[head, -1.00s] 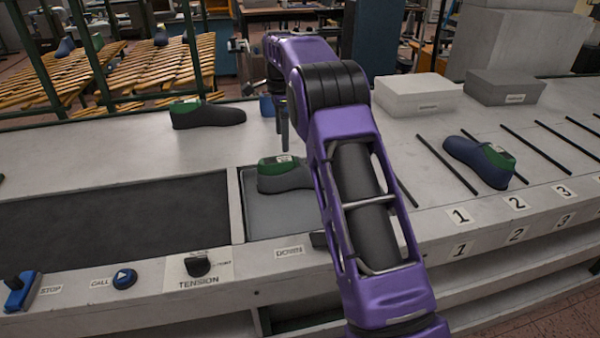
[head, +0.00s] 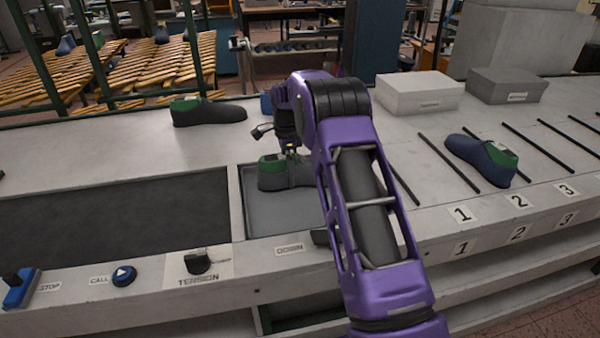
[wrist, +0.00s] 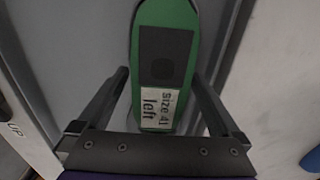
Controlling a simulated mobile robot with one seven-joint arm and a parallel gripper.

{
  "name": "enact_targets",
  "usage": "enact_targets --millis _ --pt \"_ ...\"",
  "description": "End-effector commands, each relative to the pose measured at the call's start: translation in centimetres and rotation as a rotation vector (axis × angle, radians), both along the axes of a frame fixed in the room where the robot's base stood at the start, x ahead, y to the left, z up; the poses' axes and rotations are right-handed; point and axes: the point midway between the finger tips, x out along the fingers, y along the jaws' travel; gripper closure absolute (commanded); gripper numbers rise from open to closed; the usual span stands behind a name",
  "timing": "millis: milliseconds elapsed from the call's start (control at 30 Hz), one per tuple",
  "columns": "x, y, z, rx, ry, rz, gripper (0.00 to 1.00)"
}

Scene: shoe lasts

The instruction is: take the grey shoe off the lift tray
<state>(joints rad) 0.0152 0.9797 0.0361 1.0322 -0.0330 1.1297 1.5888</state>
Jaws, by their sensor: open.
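The grey shoe (head: 271,179) with a green last in it stands on the grey lift tray (head: 275,218), just right of the dark belt. In the wrist view the green top of its last (wrist: 163,60) bears a label reading "size 41 left". My gripper (head: 291,170) is over the shoe in the head view, partly hidden by my arm. In the wrist view my gripper (wrist: 163,85) is open, with one finger on each side of the last's label end. I cannot tell whether the fingers touch the shoe.
A dark shoe (head: 208,112) with a green last stands behind the tray. A blue shoe (head: 480,160) lies between black divider bars at right. The dark belt (head: 120,215) is empty.

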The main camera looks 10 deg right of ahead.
Motion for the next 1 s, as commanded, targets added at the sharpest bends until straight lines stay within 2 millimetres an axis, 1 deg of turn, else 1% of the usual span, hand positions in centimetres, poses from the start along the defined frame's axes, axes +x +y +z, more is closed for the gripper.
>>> enact_targets --millis 167,200,267,300,367,400,467,500,567,600,733,1000 --pt "0.01 -0.01 0.0 0.0 -0.001 -0.001 0.0" --pt "0.01 -0.01 0.0 0.0 0.0 -0.001 0.04" --pt "0.01 -0.01 0.01 0.0 0.0 -0.001 0.14" --pt "0.01 -0.01 0.01 0.0 0.0 -0.001 0.22" --pt "0.01 -0.01 0.02 0.0 0.0 -0.001 0.32" --pt "0.01 -0.01 0.03 0.0 0.0 -0.001 0.4" --pt "0.02 -0.01 0.03 0.0 -0.001 -0.001 0.5" --pt "0.02 0.0 0.04 0.0 -0.001 -0.001 0.58" --pt "0.02 0.0 0.05 0.0 -0.001 -0.001 0.68" --pt "0.02 0.0 0.05 0.0 -0.001 -0.001 0.76" --pt "0.03 0.0 0.07 0.0 -0.001 -0.001 0.99" --pt "0.14 -0.02 0.34 0.0 -0.005 -0.001 1.0"
